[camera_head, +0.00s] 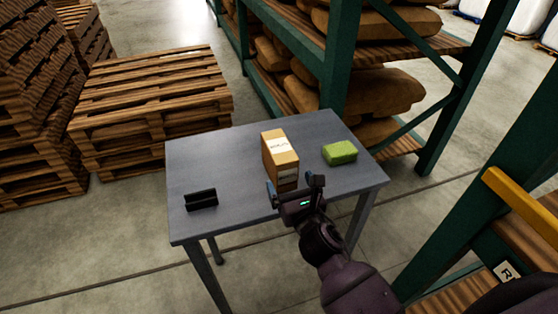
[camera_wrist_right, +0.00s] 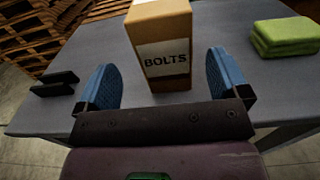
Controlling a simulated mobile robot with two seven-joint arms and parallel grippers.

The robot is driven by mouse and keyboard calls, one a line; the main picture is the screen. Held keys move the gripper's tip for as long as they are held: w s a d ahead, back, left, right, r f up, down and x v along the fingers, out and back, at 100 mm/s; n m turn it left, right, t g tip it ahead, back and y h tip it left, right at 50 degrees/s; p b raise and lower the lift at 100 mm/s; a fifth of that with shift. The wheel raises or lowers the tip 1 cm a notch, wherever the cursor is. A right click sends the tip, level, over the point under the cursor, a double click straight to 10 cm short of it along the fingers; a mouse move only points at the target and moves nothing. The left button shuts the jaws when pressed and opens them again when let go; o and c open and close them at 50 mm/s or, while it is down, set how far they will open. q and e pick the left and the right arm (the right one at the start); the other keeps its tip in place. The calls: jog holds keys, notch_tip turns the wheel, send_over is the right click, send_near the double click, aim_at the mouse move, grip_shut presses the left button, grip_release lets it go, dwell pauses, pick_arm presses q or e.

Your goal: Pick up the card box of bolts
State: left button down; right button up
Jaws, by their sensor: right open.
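The card box of bolts (camera_head: 276,150) stands upright on the grey table. It is tan with a white label, and the word BOLTS reads clearly on the box in the right wrist view (camera_wrist_right: 163,50). My right gripper (camera_head: 295,184) is at the near side of the box. In the right wrist view its two blue finger pads (camera_wrist_right: 163,82) are spread wide, with the lower part of the box between or just beyond them. I cannot tell how deep the box sits between the pads. The right gripper is open and holds nothing. My left gripper is not in view.
The grey table (camera_head: 225,160) also bears a green folded cloth or sponge (camera_head: 340,152) to the right and a small black holder (camera_head: 201,200) at the left. Wooden pallets (camera_head: 150,100) stand behind left. A green rack (camera_head: 343,60) with sacks stands close behind the table.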

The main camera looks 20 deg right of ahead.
aim_at(288, 174)
jog(key=shift+w+f, duration=0.15)
jog(key=shift+w, duration=2.95)
jog(key=shift+d, duration=0.1)
jog(key=c, duration=1)
jog(key=shift+c, duration=0.7)
